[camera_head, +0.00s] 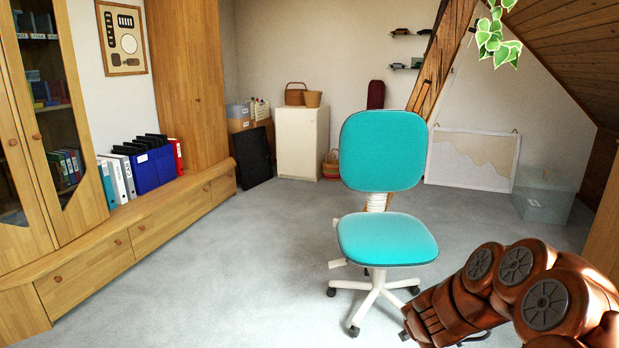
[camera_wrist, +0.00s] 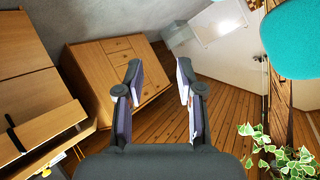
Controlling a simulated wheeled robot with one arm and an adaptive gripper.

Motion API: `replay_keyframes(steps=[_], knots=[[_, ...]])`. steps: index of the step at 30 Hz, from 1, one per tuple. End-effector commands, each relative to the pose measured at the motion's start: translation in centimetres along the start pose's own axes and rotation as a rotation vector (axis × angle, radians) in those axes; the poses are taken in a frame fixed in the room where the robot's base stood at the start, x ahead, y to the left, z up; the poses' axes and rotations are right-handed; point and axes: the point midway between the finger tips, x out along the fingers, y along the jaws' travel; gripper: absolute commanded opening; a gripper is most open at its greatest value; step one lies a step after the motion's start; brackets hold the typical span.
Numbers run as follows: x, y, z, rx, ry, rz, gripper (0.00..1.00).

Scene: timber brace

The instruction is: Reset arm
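My gripper (camera_wrist: 158,72) shows in the wrist view with its two fingers spread apart and nothing between them. It is open and empty. A wooden drawer cabinet (camera_wrist: 118,62) shows behind the fingers, to the left, and wooden planks (camera_wrist: 170,125) lie behind and below them. In the head view my brown arm is folded at the lower right, and the gripper's fingers cannot be made out there.
A turquoise office chair (camera_head: 387,240) stands mid-room, left of my arm; turquoise also shows in the wrist view (camera_wrist: 296,38). A leafy plant (camera_head: 497,38) hangs at upper right. Wooden cabinets (camera_head: 140,225) line the left. Grey carpet (camera_head: 240,275) is clear between cabinets and chair.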

Motion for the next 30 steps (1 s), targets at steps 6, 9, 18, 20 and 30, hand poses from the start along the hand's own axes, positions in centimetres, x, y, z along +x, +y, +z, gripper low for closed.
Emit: replay_keyframes(steps=[6, 9, 18, 20, 30], knots=[[-4.6, -6.0, 3.2, -0.061, -0.195, -0.183, 0.37], [-7.2, -8.0, 4.7, -0.105, -0.281, -0.255, 0.37], [-15.8, -10.6, 9.1, -0.281, -0.535, -0.418, 0.37], [-17.6, -10.5, 9.8, -0.324, -0.583, -0.441, 0.37], [-26.9, -6.4, 13.1, -0.595, -0.837, -0.487, 0.37]])
